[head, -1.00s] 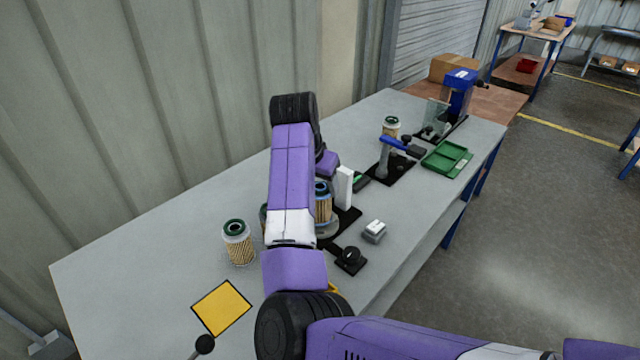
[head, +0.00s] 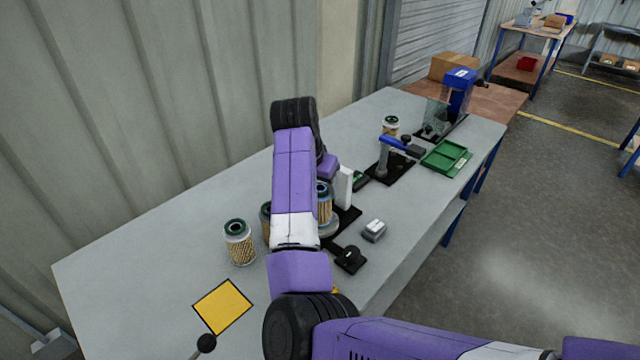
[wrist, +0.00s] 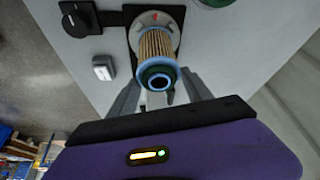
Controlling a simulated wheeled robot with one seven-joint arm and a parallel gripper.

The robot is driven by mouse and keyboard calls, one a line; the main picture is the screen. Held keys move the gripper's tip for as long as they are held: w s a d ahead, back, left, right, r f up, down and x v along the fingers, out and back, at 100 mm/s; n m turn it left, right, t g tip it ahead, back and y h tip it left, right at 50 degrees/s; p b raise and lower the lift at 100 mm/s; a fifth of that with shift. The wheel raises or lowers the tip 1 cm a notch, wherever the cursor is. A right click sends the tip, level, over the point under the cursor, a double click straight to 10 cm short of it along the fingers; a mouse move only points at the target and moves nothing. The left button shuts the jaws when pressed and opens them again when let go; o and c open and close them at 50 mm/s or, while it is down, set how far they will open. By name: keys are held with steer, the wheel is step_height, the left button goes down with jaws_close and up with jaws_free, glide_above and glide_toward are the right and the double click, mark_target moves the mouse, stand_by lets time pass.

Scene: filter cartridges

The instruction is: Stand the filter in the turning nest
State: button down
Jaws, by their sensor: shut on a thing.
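The filter (wrist: 155,47) is a pleated tan cartridge with a blue ring at its near end. My gripper (wrist: 160,80) is shut on it, with a grey finger on each side. Its far end is at the turning nest (wrist: 166,17), a pale grey disc with a red mark on a black base. I cannot tell whether it is fully seated. In the head view, the filter (head: 325,203) looks upright above the nest (head: 329,228), partly hidden behind my arm. My fingertips are hidden there.
A white upright block (head: 344,187) stands close behind the nest, and a black knob (head: 348,257) in front. A grey switch box (head: 374,231) is to the right. Green-topped filters stand at left (head: 239,243) and behind my arm (head: 265,220). A yellow pad (head: 222,306) lies front left.

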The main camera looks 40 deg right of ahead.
steer(key=shift+f, duration=0.2)
stand_by(0.7)
steer(key=shift+c, duration=1.9)
jaws_free()
steer(key=o, duration=0.4)
steer(key=shift+r, duration=0.15)
steer(key=shift+r+p, duration=0.9)
steer(key=shift+p, duration=0.25)
